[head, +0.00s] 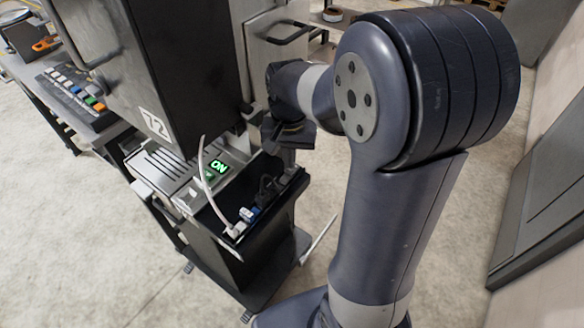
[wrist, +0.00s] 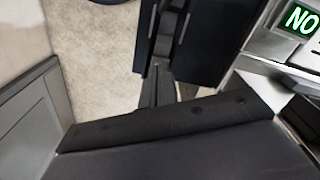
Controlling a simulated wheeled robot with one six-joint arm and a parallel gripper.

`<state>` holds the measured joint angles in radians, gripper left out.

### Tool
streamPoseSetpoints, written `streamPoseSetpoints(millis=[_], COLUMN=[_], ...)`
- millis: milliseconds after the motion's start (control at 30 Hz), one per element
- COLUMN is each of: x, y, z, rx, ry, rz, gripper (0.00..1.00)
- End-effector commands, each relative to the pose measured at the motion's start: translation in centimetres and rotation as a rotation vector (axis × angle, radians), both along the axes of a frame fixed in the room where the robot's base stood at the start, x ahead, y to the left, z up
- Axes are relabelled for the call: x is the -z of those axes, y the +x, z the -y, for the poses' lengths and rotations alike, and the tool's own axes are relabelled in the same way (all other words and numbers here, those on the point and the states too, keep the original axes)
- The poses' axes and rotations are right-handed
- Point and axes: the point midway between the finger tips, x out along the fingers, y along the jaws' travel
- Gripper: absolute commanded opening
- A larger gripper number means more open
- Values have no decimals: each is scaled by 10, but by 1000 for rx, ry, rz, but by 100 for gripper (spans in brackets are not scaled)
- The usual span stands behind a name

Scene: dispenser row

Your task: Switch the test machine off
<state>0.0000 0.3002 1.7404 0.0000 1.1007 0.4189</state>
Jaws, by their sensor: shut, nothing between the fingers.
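The machine (head: 180,50) with a "72" label stands left of my arm in the head view. The same sign (wrist: 301,19) shows upside down at the top right of the wrist view. I cannot make out a separate off switch.
A bench with a panel of coloured buttons (head: 75,90) stands at the far left. A grey cabinet with a handle (head: 290,33) is behind my gripper. A grey cabinet or door (head: 548,200) lines the right wall. The floor (head: 80,230) at front left is clear.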

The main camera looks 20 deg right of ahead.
Motion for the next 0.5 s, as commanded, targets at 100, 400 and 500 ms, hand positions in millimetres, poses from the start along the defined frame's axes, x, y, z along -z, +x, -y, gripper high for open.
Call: streamPoseSetpoints(millis=[100, 400, 500], x=[3, 7, 9], y=[0, 0, 0], z=[0, 0, 0], rx=[0, 0, 0], ry=[0, 0, 0], rz=[0, -1, -1], gripper=[0, 0, 0])
